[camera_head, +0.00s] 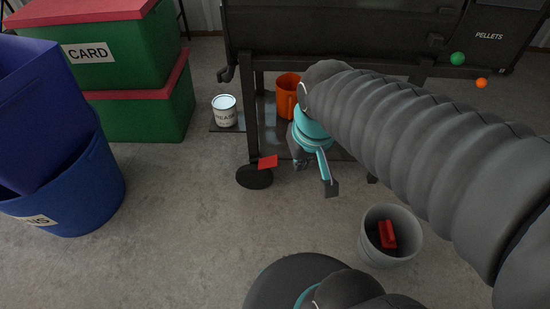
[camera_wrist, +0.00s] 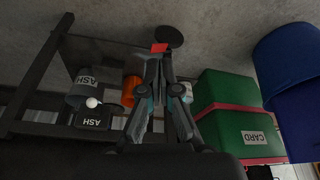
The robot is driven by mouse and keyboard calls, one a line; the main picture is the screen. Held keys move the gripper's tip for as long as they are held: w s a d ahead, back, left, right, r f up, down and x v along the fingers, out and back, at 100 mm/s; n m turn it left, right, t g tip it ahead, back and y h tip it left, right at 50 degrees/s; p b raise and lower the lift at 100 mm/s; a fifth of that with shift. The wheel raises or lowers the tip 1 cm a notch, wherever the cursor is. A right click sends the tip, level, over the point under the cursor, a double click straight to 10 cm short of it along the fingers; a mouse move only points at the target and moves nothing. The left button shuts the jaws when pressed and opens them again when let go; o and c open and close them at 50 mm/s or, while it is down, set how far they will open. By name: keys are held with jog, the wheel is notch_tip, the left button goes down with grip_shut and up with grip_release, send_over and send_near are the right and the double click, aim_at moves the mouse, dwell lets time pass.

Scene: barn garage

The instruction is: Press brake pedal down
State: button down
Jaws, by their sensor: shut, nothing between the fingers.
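The brake pedal is a small flat red plate (camera_head: 267,162) beside the black wheel (camera_head: 254,177) at the foot of the grill's leg. It also shows in the wrist view (camera_wrist: 159,48), just past the fingertips. My gripper (camera_head: 298,163) hangs low under the grill, a little to the right of the pedal. In the wrist view my gripper (camera_wrist: 162,58) has its fingers together with nothing between them, and their tips point at the pedal. I cannot tell whether they touch it. The pedal looks slightly tilted.
An orange mug-like container (camera_head: 286,95) and a grease can (camera_head: 224,111) stand on the low shelf. A grey bucket (camera_head: 368,245) holding a red object stands at right. Green crates (camera_head: 140,115) and a blue bin (camera_head: 100,200) are at left. The floor left of the wheel is clear.

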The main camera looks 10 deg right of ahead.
jog(key=w+f+g+h+b, duration=0.1)
jog(key=w+f+g+b, duration=0.25)
jog(key=w+f, duration=0.8)
jog(key=m+t+h+b, duration=0.1)
jog(key=m+t+b, duration=0.2)
jog(key=m, duration=0.1)
send_over(277, 158)
jog(key=s+a, duration=0.2)
jog(key=a, duration=0.2)
notch_tip(277, 158, down, 15)
jog(key=shift+s+a+r, duration=0.1)
jog(key=shift+s+r, duration=0.05)
jog(key=shift+s, duration=0.1)
jog(key=x, duration=0.4)
jog(key=b+x, duration=0.1)
jog(key=x, duration=0.7)
jog(key=shift+s+d+b, duration=0.3)
jog(key=shift+d, duration=0.1)
jog(key=shift+s+d+f, duration=0.1)
jog(key=shift+d+f, duration=0.1)
jog(key=shift+f, duration=0.25)
jog(key=shift+d+f, duration=0.15)
jog(key=shift+f, duration=0.3)
